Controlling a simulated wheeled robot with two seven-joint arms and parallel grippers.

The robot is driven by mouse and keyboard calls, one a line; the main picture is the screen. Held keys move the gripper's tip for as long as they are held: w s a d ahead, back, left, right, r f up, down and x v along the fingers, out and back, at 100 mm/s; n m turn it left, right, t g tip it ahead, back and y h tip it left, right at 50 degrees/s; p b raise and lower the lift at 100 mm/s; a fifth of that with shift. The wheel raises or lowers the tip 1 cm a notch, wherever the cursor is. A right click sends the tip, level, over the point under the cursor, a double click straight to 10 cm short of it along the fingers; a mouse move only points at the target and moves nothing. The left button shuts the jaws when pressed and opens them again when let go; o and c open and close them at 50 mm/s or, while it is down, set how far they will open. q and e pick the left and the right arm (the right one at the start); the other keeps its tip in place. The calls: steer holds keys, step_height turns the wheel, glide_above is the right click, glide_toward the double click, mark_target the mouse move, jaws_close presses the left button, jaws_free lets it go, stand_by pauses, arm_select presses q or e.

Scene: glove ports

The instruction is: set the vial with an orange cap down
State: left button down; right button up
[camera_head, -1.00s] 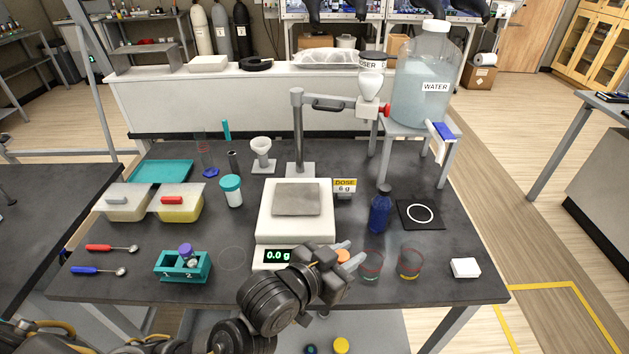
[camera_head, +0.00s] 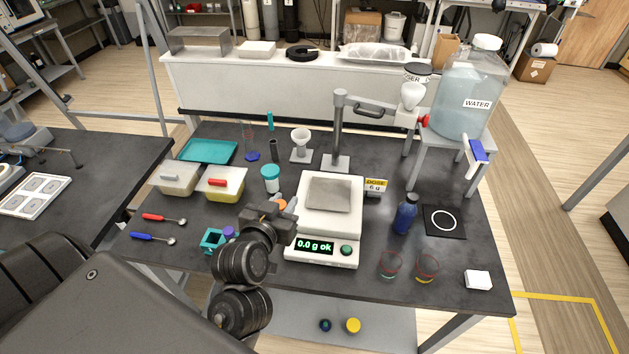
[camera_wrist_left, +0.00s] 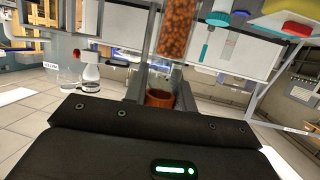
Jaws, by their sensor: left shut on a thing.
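My left gripper (camera_head: 287,214) is just left of the white balance (camera_head: 333,205), above the dark table. It is shut on the vial with an orange cap (camera_head: 281,205); in the head view only the cap shows, and the gripper hides the rest. In the left wrist view the orange cap (camera_wrist_left: 160,98) sits between the fingers, and a clear body with brown grains (camera_wrist_left: 176,35) shows beyond it. I cannot tell whether the vial touches the table. My right gripper is not in view.
A teal rack (camera_head: 212,241) with a purple-capped vial (camera_head: 228,232) stands left of my gripper, partly hidden. A teal-lidded jar (camera_head: 271,180) stands behind it. A blue bottle (camera_head: 405,215) and two glass beakers (camera_head: 391,266) stand right of the balance.

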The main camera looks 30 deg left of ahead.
arm_select(q)
steer(key=s+a+n+y+p, duration=0.1)
steer(key=s+a+n+y, duration=0.1)
steer(key=s+a, duration=0.25)
steer(key=w+a+f+b, duration=0.6)
steer(key=w+f+b, duration=0.4)
steer(key=b, duration=0.7)
steer(key=w, duration=0.3)
steer(key=shift+a+g, duration=0.15)
steer(key=shift+g, duration=0.15)
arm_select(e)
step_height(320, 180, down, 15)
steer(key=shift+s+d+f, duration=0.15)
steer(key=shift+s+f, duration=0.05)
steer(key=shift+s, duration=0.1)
arm_select(q)
steer(key=shift+w+a+f+b, duration=0.1)
steer(key=shift+w+f+b, duration=0.1)
steer(key=shift+f+b, duration=2.05)
steer(key=c, duration=1.2)
jaws_free()
steer(key=shift+r, duration=0.25)
steer(key=shift+o, duration=0.2)
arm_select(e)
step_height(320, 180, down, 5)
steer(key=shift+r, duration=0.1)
arm_select(q)
steer(key=shift+r, duration=0.1)
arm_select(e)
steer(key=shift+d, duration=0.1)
